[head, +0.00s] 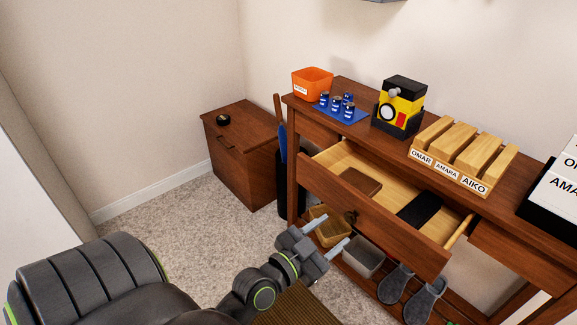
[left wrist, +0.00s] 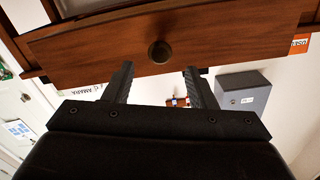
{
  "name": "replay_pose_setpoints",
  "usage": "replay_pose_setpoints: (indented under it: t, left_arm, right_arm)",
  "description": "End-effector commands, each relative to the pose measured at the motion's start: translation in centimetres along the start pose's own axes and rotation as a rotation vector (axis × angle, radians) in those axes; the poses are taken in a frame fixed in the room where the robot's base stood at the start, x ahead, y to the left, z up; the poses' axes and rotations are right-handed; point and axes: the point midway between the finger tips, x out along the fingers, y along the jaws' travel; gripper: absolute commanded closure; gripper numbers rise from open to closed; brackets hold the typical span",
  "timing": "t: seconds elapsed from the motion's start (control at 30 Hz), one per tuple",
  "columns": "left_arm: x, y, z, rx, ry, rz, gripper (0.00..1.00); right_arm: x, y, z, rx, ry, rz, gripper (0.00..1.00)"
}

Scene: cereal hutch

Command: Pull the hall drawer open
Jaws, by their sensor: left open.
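The hall drawer (head: 390,222) is a wooden drawer in the console table, and it stands well out from the table with its inside showing. A brown flat thing (head: 360,181) and a black flat thing (head: 419,208) lie in it. Its dark round knob (head: 351,217) is on the middle of the front; it also shows in the left wrist view (left wrist: 160,51). My left gripper (head: 337,229) is open and empty in front of the drawer. In the left wrist view the knob lies beyond the fingertips, between them and apart from them. My right gripper is not in view.
The console table (head: 348,90) carries an orange tub (head: 312,84), blue cans, a yellow-black machine (head: 401,107) and named wooden slots (head: 465,155). Baskets and grey slippers (head: 412,293) sit below the drawer. A low brown cabinet (head: 243,155) stands left. Carpet between is clear.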

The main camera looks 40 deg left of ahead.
Motion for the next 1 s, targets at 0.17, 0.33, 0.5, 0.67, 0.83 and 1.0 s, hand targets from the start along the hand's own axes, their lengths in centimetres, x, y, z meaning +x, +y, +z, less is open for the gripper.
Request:
replay_pose_setpoints:
  t: [0.17,0.33,0.5,0.67,0.83,1.0]
  left_arm:
    - [-3.2,0.1,0.4,0.001,-0.003,0.001,0.49]
    - [-6.4,0.1,0.5,0.001,-0.003,0.000,0.49]
    - [-9.3,0.1,0.4,0.002,-0.003,0.001,0.49]
    - [-11.3,0.1,0.2,0.001,-0.002,0.002,0.49]
    - [-12.3,0.0,0.1,0.001,-0.001,0.002,0.49]
    - [-12.6,0.0,0.0,0.000,0.000,0.001,0.49]
  right_arm:
    - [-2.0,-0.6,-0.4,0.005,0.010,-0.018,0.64]
    - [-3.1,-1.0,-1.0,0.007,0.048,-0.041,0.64]
    - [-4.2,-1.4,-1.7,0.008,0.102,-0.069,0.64]
    - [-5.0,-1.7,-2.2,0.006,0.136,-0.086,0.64]
    - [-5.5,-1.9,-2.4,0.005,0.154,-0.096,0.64]
    - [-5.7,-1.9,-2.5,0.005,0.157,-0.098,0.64]
